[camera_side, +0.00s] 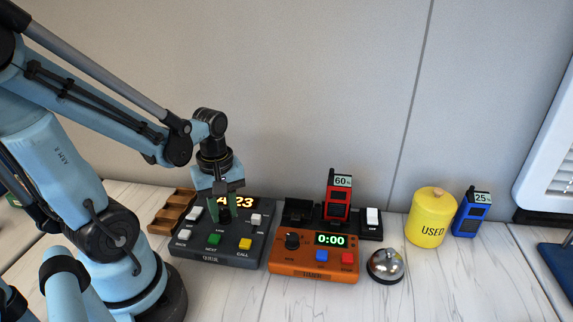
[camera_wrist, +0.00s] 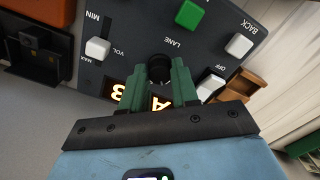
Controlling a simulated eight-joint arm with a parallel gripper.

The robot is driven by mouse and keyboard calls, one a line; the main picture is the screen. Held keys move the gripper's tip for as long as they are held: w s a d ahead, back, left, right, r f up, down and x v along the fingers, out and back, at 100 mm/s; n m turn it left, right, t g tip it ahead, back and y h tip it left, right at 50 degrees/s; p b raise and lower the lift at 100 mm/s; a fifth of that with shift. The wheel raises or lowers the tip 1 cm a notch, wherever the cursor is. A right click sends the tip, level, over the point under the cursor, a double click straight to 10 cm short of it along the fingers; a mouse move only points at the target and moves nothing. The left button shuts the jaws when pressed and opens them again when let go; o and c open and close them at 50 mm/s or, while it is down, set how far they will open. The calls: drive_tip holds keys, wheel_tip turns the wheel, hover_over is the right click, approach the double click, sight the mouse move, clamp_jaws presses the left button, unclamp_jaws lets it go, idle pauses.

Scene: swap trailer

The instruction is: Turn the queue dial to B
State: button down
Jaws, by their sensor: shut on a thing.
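The queue dial, a black knob (camera_wrist: 160,68) beside the word LANE, sits on the dark grey queue panel (camera_side: 205,248). My gripper (camera_side: 222,216) comes down from above on the panel, and its green fingers (camera_wrist: 160,80) close on the dial from both sides. In the side view the fingers mostly hide the dial. The lit display (camera_side: 240,202) is partly covered by my gripper; in the wrist view an upside-down A shows on it between the fingers. I cannot read the dial's pointer.
White, green and yellow buttons surround the dial, including the green one (camera_side: 214,238). An orange timer (camera_side: 303,262) stands right of the panel, with a silver bell (camera_side: 385,266) beyond it. A red handset (camera_side: 338,200) is in a black charger. A yellow USED canister (camera_side: 431,217) stands farther right.

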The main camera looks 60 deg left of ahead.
sight(223, 212)
drive_tip(key=m, duration=0.7)
idle(0.6)
drive_tip(key=c, duration=0.8)
unclamp_jaws()
drive_tip(key=shift+c, duration=0.2)
drive_tip(key=shift+r, duration=0.1)
wheel_tip(223, 212, up, 12)
